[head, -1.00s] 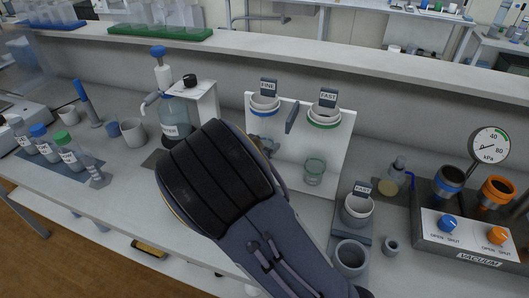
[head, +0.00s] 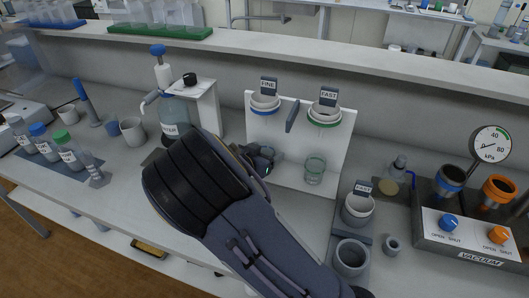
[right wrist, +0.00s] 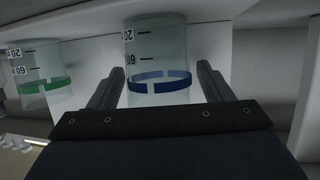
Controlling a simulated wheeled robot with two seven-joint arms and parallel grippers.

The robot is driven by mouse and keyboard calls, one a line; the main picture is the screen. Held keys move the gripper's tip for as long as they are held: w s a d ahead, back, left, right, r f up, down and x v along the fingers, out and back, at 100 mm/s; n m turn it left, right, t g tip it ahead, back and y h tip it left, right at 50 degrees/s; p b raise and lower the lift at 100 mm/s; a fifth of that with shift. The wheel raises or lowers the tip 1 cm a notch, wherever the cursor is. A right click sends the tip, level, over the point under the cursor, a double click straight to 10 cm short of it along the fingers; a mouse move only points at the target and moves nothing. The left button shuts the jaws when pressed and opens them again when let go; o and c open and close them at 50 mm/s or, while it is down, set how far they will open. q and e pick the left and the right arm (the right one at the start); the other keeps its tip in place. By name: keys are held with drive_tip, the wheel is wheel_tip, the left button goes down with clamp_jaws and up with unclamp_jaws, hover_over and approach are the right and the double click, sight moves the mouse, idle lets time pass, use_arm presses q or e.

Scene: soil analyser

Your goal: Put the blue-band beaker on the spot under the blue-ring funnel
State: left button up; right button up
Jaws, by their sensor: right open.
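The blue-band beaker (right wrist: 158,60) is clear glass with a blue band, and shows in the right wrist view between my right gripper's fingers (right wrist: 160,72). The fingers are open, one on each side of it, with gaps showing. In the head view my right gripper (head: 260,158) is low in front of the white stand, below the blue-ring funnel (head: 264,104) labelled FINE. There my arm and gripper hide most of the beaker and the spot; I cannot tell how well it is centred. My left gripper is not in view.
A green-band beaker (head: 315,171) stands under the green-ring FAST funnel (head: 324,116), and also shows in the right wrist view (right wrist: 40,76). A grey holder with cups (head: 351,257) and the vacuum unit (head: 468,240) are to the right. A water bottle (head: 174,113) stands left.

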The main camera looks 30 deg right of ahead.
drive_tip(key=shift+r, duration=0.1)
drive_tip(key=shift+a+r, duration=0.1)
drive_tip(key=shift+a, duration=0.1)
drive_tip(key=v, duration=1.1)
drive_tip(key=shift+s+a, duration=0.25)
drive_tip(key=shift+s, duration=0.05)
